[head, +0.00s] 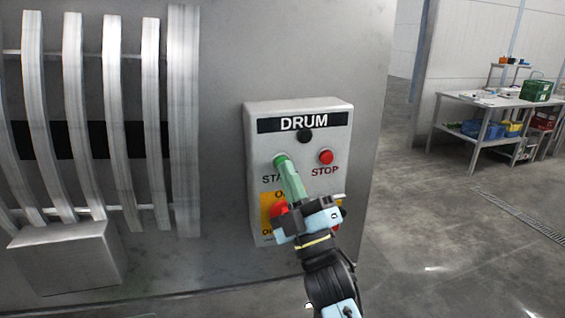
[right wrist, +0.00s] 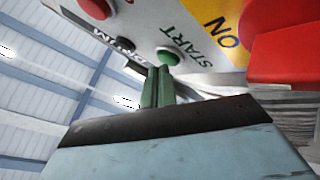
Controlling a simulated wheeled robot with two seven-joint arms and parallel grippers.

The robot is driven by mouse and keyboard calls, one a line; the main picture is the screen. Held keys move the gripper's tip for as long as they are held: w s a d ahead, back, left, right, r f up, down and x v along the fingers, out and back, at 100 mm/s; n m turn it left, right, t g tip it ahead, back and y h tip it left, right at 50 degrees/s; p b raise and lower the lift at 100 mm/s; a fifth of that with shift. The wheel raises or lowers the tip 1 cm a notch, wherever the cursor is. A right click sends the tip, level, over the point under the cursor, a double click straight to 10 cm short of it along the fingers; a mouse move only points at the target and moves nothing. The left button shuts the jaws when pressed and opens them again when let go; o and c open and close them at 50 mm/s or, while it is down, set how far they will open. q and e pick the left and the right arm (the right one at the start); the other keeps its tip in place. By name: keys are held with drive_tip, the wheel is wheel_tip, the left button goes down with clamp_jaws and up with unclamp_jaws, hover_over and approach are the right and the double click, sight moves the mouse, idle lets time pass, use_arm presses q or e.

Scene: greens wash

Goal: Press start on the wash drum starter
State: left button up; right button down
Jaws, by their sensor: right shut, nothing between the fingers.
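The drum starter box (head: 335,185) is a light grey panel on the metal machine, headed DRUM. Its green start button (head: 279,160) is at the left, partly covered by my fingertips; the red stop button (head: 326,157) is to its right. My right gripper (head: 284,167) is shut and empty, its green fingers pointing at the start button. In the right wrist view the green button (right wrist: 168,56) shows right at the fingertips (right wrist: 158,72); whether they touch it or are just short of it I cannot tell. My left gripper is not in view.
Below start, a red switch (head: 279,211) on a yellow plate is partly hidden by my gripper. A black round knob (head: 305,135) sits under the DRUM label. Curved metal bars (head: 120,120) stand at left. A table with crates (head: 480,101) is far right; the floor between is open.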

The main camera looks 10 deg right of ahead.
drive_tip(key=shift+w, duration=0.1)
drive_tip(key=s+p, duration=0.1)
drive_tip(key=s, duration=0.4)
drive_tip(key=shift+s+d, duration=0.1)
idle(0.4)
idle(0.4)
